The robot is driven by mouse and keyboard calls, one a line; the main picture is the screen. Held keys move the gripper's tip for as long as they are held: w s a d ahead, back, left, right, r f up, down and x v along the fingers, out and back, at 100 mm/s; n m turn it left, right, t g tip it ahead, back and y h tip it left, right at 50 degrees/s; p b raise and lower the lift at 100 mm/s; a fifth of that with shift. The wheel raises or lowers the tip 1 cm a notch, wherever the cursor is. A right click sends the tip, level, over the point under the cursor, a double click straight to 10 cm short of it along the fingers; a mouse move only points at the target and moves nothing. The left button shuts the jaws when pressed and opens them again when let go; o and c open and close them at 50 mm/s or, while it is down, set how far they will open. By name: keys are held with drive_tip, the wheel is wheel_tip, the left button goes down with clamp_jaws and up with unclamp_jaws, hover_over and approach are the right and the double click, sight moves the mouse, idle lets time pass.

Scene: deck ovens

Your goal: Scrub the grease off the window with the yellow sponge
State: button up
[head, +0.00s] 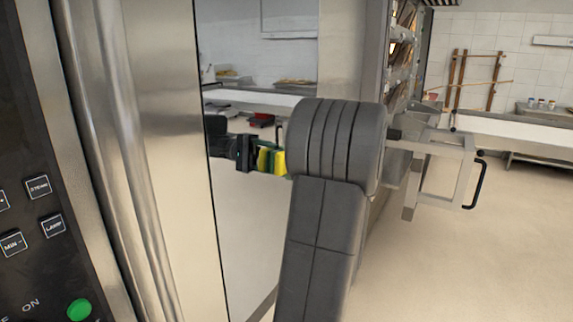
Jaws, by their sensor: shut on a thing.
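The window (243,225) is a tall, mirror-like pane left of centre, beside a steel post. It reflects the room. A yellow and green sponge (280,163) shows in front of the pane, just left of my arm's big grey joint, which hides part of it. A black gripper shape with a matching sponge shows to its left and looks like the reflection in the pane. My own gripper is largely hidden behind the joint; it is shut on the sponge. I cannot tell whether the sponge touches the pane. I can make out no grease from here.
A dark control panel (35,190) with buttons and a green knob is close at the left. A steel post (125,150) stands beside it. An open metal frame with a black handle (476,180) juts out at the right. Beyond are a long counter (520,132) and free floor (470,265).

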sight(253, 175)
drive_tip(key=shift+w+d, duration=0.75)
drive_tip(key=shift+w, duration=0.35)
drive_tip(key=shift+s+a, duration=0.1)
drive_tip(key=shift+a, duration=0.05)
drive_tip(key=shift+s+a+f+b, duration=0.1)
drive_tip(key=shift+s+a+b, duration=0.55)
drive_tip(key=shift+s, duration=0.4)
drive_tip(key=shift+s+a+b, duration=0.5)
drive_tip(key=shift+s+a, duration=0.2)
drive_tip(key=shift+s, duration=0.35)
drive_tip(key=shift+s+a+b, duration=0.45)
drive_tip(key=shift+s+a, duration=0.35)
drive_tip(key=shift+s, duration=0.4)
drive_tip(key=shift+s+a+b, duration=0.4)
drive_tip(key=shift+s+a, duration=0.4)
drive_tip(key=shift+s, duration=0.35)
drive_tip(key=shift+s+a+b, duration=0.45)
drive_tip(key=shift+s+a, duration=0.35)
drive_tip(key=shift+s, duration=0.4)
drive_tip(key=shift+d, duration=0.1)
drive_tip(key=shift+v, duration=2.95)
drive_tip(key=shift+s+d, duration=0.1)
drive_tip(key=shift+d, duration=0.05)
